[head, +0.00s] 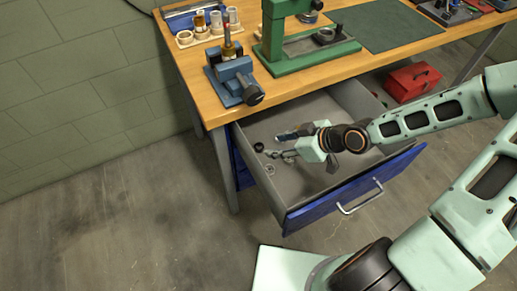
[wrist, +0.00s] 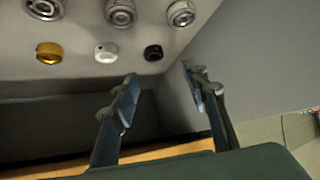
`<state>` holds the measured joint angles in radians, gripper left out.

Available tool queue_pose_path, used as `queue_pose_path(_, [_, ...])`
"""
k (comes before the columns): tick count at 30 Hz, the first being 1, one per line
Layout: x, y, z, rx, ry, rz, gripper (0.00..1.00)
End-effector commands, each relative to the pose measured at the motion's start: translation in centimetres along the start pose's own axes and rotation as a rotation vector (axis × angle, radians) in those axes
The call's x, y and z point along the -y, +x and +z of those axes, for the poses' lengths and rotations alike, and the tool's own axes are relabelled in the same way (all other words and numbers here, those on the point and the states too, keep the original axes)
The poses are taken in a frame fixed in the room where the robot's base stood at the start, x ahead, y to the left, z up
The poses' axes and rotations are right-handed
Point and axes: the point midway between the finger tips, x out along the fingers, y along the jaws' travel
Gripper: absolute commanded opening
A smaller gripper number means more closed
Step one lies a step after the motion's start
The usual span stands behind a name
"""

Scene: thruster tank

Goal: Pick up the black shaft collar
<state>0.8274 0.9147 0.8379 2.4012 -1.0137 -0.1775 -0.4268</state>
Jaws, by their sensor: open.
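The black shaft collar (wrist: 153,52) lies on the drawer floor in the wrist view, at the right end of a row with a gold collar (wrist: 49,53) and a white collar (wrist: 106,52). In the head view it appears as a small dark ring (head: 259,147) near the drawer's back left corner. My gripper (wrist: 160,76) is open and empty, its two fingertips apart below the black collar in the wrist picture. In the head view my gripper (head: 284,146) reaches into the drawer, just right of the dark ring, and partly hides the small parts there.
The drawer (head: 270,198) is pulled out below the workbench (head: 205,105); its walls stand close around the parts. Several silver rings (wrist: 120,13) lie beside the collar row. A red toolbox (head: 412,82) stands right of the drawer. The drawer's right part looks mostly clear.

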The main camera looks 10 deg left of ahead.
Motion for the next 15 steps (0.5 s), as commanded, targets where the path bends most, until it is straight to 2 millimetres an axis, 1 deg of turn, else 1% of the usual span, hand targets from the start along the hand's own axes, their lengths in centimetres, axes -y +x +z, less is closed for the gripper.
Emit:
queue_pose_path(1, [0.0,1.0,0.3,0.002,-0.005,-0.001,0.42])
queue_pose_path(6, [0.0,2.8,0.2,0.002,-0.001,-0.001,0.42])
queue_pose_path(13, [-0.2,3.8,0.2,0.002,0.0,0.002,0.42])
queue_pose_path(15, [-0.3,4.5,0.2,0.003,-0.001,0.0,0.42])
